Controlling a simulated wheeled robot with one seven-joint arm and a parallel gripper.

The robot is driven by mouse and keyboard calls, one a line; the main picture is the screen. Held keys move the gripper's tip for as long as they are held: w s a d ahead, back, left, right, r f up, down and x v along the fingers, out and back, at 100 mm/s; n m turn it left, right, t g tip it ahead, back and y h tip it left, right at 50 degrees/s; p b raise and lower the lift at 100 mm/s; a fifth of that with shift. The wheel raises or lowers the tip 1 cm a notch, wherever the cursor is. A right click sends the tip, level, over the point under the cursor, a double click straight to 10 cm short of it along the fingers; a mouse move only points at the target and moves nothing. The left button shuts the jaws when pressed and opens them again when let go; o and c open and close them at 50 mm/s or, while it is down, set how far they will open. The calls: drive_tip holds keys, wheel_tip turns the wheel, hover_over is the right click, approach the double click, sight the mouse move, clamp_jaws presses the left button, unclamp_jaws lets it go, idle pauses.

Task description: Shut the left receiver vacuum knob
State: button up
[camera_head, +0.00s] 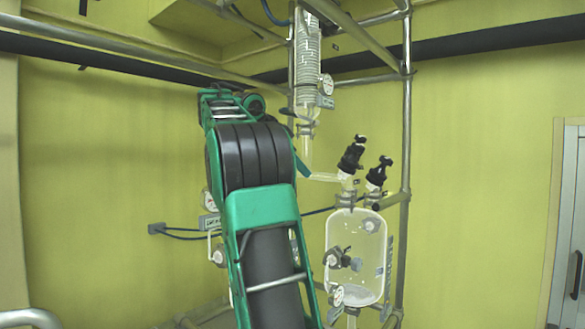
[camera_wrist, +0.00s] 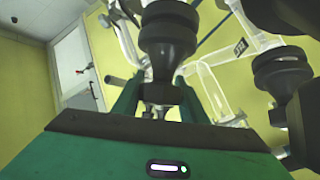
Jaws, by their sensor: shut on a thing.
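In the wrist view my gripper (camera_wrist: 156,88) has its two green fingers on either side of the stem of a black knob (camera_wrist: 168,38). It is shut on this knob, which I take to be the left receiver vacuum knob. The knob's wide ribbed body stands above the fingers. A second black knob (camera_wrist: 284,78) is close by on the right, apart from the fingers.
In the head view a glass receiver (camera_head: 365,235) with two black-topped valves (camera_head: 352,155) stands right of my arm. A glass condenser (camera_head: 307,65) hangs above. Metal frame poles (camera_head: 405,130) surround the glassware.

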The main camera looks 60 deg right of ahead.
drive_tip(key=shift+o, duration=0.2)
drive_tip(key=shift+w+r, duration=0.15)
drive_tip(key=shift+r, duration=0.05)
drive_tip(key=o, duration=1)
drive_tip(key=shift+f, duration=0.1)
drive_tip(key=shift+a, duration=0.1)
drive_tip(key=shift+w+v, duration=0.2)
drive_tip(key=shift+v, duration=5.15)
